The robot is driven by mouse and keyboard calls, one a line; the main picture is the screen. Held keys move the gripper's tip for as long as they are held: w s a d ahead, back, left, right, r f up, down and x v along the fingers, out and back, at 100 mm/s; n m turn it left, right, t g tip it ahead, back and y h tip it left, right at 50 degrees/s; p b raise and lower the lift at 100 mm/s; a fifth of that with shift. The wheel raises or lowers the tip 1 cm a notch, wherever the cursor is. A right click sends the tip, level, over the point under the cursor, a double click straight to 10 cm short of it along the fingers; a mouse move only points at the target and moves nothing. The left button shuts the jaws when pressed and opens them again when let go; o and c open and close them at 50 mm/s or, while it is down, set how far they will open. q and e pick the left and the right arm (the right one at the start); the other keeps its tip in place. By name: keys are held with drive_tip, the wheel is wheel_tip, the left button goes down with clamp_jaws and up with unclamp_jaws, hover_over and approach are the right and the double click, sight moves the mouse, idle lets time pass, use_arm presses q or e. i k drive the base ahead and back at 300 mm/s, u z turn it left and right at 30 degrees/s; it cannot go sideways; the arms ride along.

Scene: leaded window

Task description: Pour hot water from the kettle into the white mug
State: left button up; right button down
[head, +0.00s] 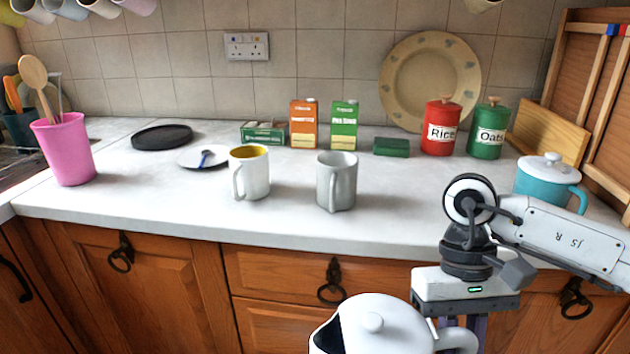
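The white kettle (378,331) is at the bottom of the head view, in front of the cupboards and nearer than the counter edge. Its lid is on, its dark spout opening faces left, and its lower part is cut off. My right gripper (461,331) points down at the kettle's handle, with its fingers around it; the fingertips are partly hidden. The white mug (251,178), yellow inside, stands upright on the counter with its handle toward the front left. A light grey mug (337,181) stands to its right. My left gripper is out of view.
A teal lidded pot (547,184) stands at the right, behind my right arm. Cartons (304,124), a red Rice tin (441,128) and a green Oats tin (488,130) line the back. A pink utensil cup (64,150) stands left. The counter (410,205) front is clear.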

sight(249, 163)
drive_tip(key=z, duration=1.45)
drive_tip(key=k, duration=1.3)
drive_tip(key=u, duration=1.65)
drive_tip(key=i, duration=0.5)
drive_tip(key=u, duration=0.05)
